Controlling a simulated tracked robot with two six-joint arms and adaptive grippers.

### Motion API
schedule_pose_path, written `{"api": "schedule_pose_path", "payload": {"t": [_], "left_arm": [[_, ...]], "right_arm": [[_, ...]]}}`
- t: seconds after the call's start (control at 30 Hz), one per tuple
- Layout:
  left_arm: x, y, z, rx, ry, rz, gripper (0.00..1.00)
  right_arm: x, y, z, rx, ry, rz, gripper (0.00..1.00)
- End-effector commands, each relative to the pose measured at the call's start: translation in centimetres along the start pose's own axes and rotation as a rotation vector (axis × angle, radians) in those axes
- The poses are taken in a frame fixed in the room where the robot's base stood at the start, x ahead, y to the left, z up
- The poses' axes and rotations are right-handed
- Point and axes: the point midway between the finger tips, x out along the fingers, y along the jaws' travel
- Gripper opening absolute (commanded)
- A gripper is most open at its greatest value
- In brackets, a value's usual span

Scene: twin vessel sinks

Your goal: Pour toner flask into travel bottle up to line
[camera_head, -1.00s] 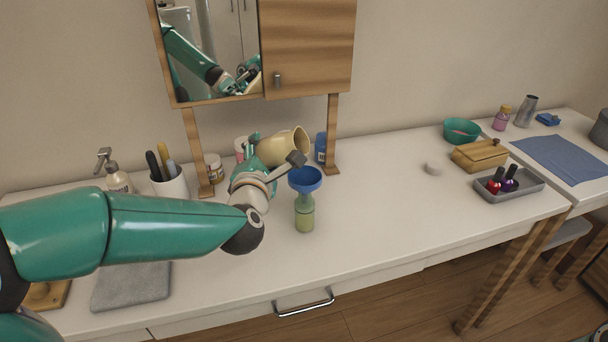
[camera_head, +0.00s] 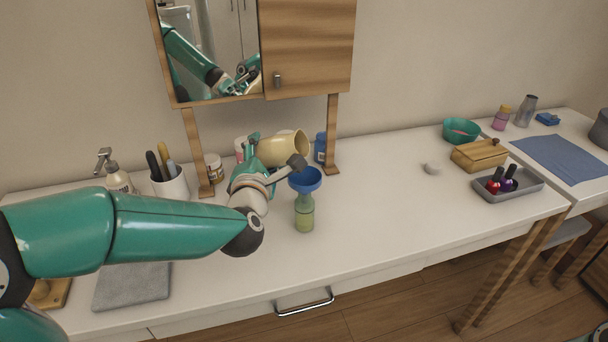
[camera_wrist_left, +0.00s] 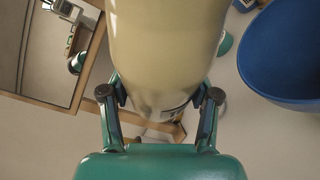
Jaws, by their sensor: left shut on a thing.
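The toner flask (camera_head: 284,149) is cream-coloured and lies nearly level in the air, its wide mouth toward the right. My left gripper (camera_head: 262,160) is shut on it; in the left wrist view the fingers (camera_wrist_left: 160,100) flank the flask (camera_wrist_left: 165,45). The travel bottle (camera_head: 304,218) stands upright on the counter with yellow-green contents in its lower part. A blue funnel (camera_head: 305,181) sits on top; its rim also shows in the left wrist view (camera_wrist_left: 285,60). The flask's mouth is above and behind the funnel. No stream is visible. I cannot make out the fill line. My right gripper is out of view.
A cup of brushes (camera_head: 169,185), a pump bottle (camera_head: 116,177) and small jars (camera_head: 214,168) stand left and behind. A cabinet post (camera_head: 332,135) rises beside the flask. A grey tray (camera_head: 525,187) with polish bottles is right.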

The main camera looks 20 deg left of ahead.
Motion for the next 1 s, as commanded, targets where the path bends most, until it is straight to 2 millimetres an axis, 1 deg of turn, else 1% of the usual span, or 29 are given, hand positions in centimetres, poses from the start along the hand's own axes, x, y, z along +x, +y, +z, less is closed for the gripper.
{"api": "schedule_pose_path", "payload": {"t": [1.0], "left_arm": [[0.02,0.56,0.11,0.055,-0.009,0.025,0.15]], "right_arm": [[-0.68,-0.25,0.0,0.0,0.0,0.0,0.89]]}}
